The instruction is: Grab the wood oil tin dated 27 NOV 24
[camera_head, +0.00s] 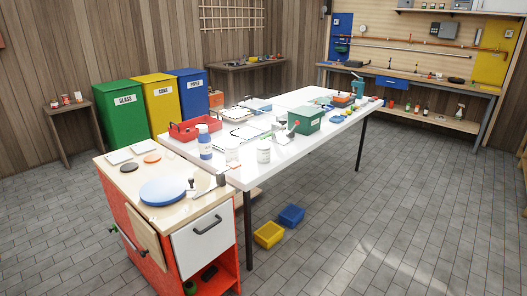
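No date reading 27 NOV 24 can be made out on anything in view. A white container with a blue cap and blue band (205,143) stands near the white table's front left corner. A white tin (232,153) and another white tin (263,153) stand to its right, with labels too small to read. Several small red and white tins (78,97) stand on a small wooden side table (70,112) at the far left, also unreadable. Neither of my grippers is in view.
The white table (325,135) also carries a red tool tray (190,130) and a green box (305,119). A red cabinet (150,248) with a blue disc (166,190) on top stands in front. Yellow (268,235) and blue (291,216) bins lie on the floor. Floor at right is clear.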

